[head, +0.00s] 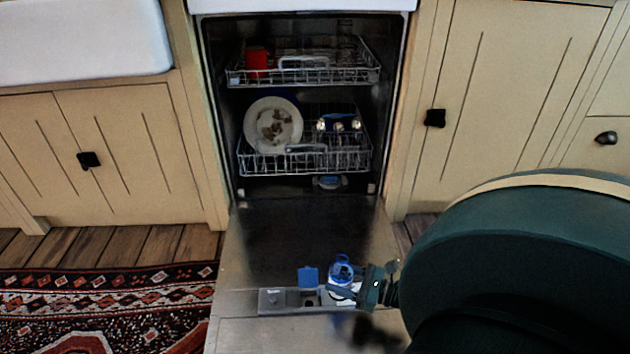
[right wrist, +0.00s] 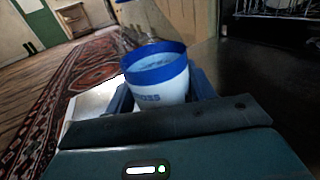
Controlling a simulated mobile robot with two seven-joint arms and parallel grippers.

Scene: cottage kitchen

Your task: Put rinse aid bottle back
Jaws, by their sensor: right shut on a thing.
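The rinse aid bottle (head: 341,270), white and blue, is held over the lowered dishwasher door (head: 300,235), close to the dispenser. My right gripper (head: 357,290) comes in from the right and is shut on it. In the right wrist view the bottle (right wrist: 157,80) sits between the jaws, with a blue band at its upper end and part of a printed name below. Its lower part is hidden by the gripper. The dispenser (head: 272,300) in the door has a raised blue lid (head: 308,276). I cannot tell whether the bottle touches the door. My left gripper is out of view.
The upper rack (head: 300,75) holds a red cup (head: 256,59). The lower rack (head: 300,160) holds a plate (head: 274,125) and other dishes. Both sit inside the dishwasher. Cabinets stand on both sides. A patterned rug (head: 110,310) lies at the left.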

